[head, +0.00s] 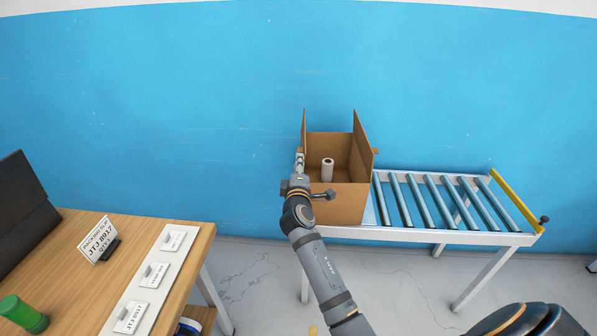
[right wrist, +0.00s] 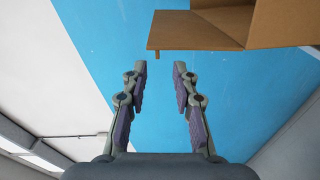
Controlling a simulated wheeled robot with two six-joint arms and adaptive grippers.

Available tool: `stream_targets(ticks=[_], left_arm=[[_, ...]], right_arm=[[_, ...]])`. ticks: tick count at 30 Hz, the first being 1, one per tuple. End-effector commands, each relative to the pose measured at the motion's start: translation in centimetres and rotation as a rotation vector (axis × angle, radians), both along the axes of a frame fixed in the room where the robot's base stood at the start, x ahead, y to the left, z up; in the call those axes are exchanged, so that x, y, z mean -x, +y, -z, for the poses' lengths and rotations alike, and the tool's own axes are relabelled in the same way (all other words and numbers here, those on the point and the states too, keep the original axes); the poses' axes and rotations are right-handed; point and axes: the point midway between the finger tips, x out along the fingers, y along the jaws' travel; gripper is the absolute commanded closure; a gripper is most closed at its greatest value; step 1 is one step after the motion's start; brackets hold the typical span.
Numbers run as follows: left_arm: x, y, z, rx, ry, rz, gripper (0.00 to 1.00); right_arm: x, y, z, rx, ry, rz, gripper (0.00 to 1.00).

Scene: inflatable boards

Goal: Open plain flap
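An open cardboard box (head: 338,203) stands at the left end of the roller table. Its left flap (head: 304,128) and right flap (head: 362,135) both stand up. A small brown tab (head: 375,151) sticks out beside the right flap. I cannot tell which flap is the plain one. My right gripper (head: 300,158) is at the box's left side, close to the left flap. In the right wrist view its fingers (right wrist: 160,68) are apart with nothing between them. A flap (right wrist: 195,28) with a small peg shows beyond the fingertips. My left gripper is not in view.
A white roll (head: 327,169) stands inside the box. Rollers (head: 440,200) run right to a yellow end bar (head: 515,200). A wooden table (head: 180,265) at left holds a sign (head: 99,239), several white cards and a green cylinder (head: 22,313). Floor lies between the tables.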

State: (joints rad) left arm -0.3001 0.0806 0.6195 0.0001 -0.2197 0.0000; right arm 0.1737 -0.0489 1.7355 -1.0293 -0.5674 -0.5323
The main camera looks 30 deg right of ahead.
Motion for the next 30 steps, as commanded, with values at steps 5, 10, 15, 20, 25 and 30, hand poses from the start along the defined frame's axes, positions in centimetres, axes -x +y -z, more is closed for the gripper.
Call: stream_targets(ticks=[5, 10, 15, 20, 25, 30], left_arm=[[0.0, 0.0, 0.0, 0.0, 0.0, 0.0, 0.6], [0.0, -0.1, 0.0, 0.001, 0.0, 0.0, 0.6], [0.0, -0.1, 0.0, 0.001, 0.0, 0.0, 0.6], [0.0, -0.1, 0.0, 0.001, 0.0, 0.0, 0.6], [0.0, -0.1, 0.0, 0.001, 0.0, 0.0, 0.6], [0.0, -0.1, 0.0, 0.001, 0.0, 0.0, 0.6]], right_arm=[[2.7, 1.4, 0.1, -0.003, 0.001, -0.001, 0.72], [3.6, 1.8, 0.0, 0.0, 0.0, 0.001, 0.72], [3.6, 1.8, 0.0, 0.001, 0.0, 0.001, 0.72], [3.6, 1.8, 0.0, 0.001, 0.001, 0.001, 0.72], [3.5, 1.9, 1.0, -0.011, 0.015, -0.008, 0.72], [3.5, 3.4, 10.9, -0.148, 0.146, -0.071, 0.72]])
